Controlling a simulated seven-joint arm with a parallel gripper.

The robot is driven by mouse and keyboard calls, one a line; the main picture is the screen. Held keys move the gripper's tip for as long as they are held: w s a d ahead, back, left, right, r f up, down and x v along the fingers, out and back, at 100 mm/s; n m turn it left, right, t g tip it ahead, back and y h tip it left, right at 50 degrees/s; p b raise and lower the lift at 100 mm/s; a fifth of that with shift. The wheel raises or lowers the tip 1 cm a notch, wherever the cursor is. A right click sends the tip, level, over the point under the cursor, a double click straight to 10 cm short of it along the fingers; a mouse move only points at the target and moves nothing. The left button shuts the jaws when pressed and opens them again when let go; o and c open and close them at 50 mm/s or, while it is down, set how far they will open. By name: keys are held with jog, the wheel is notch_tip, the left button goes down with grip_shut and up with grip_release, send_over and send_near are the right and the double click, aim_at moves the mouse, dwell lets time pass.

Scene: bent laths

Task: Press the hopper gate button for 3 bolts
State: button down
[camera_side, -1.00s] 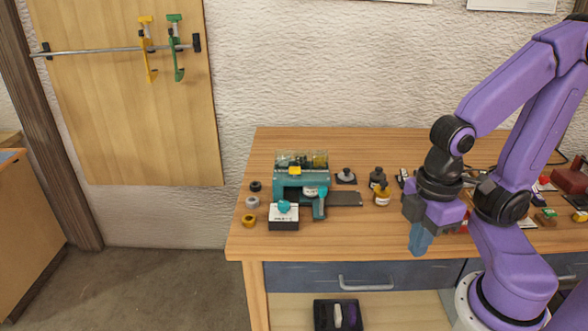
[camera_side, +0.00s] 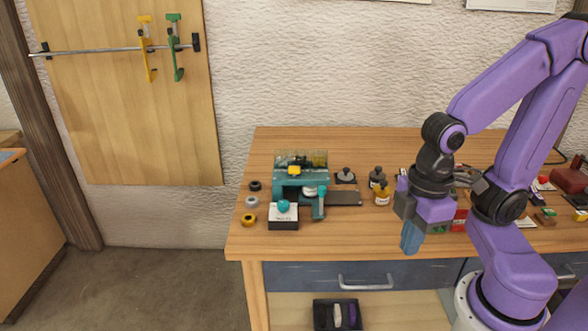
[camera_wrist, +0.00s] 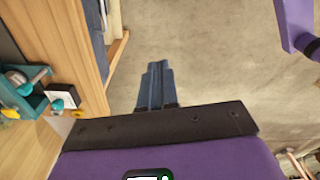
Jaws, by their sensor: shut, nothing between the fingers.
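The teal hopper (camera_side: 301,174) with a clear top holding dark and yellowish contents stands at the left of the bench. A white box with a teal domed button (camera_side: 283,206) sits in front of it. This button box also shows at the left of the wrist view (camera_wrist: 59,103), beside part of the teal hopper (camera_wrist: 24,86). My gripper (camera_side: 410,238) is shut and empty, fingers pointing down near the bench's front edge, well right of the button. In the wrist view its blue fingers (camera_wrist: 157,84) are together over the floor.
Black, grey and yellow rings (camera_side: 250,218) lie left of the button box. A dark flat plate (camera_side: 344,198) extends right of the hopper. The bench's front strip (camera_side: 335,238) is clear.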

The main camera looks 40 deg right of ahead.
jog(key=w+a+r+m+t+y, duration=0.1)
jog(key=w+a+m+t+y, duration=0.15)
jog(key=w+m, duration=0.75)
jog(key=w+a+r+m+t+y, duration=0.1)
jog(key=w+a+m+t, duration=0.15)
jog(key=w, duration=1.55)
notch_tip(320, 180, up, 2)
jog(key=m+t+h, duration=0.4)
jog(key=m+h, duration=0.2)
jog(key=m, duration=0.5)
send_over(297, 170)
jog(key=shift+w+n, duration=0.1)
jog(key=shift+n, duration=0.15)
jog(key=shift+f+y, duration=0.15)
jog(key=shift+y, duration=0.1)
jog(key=shift+f, duration=4.2)
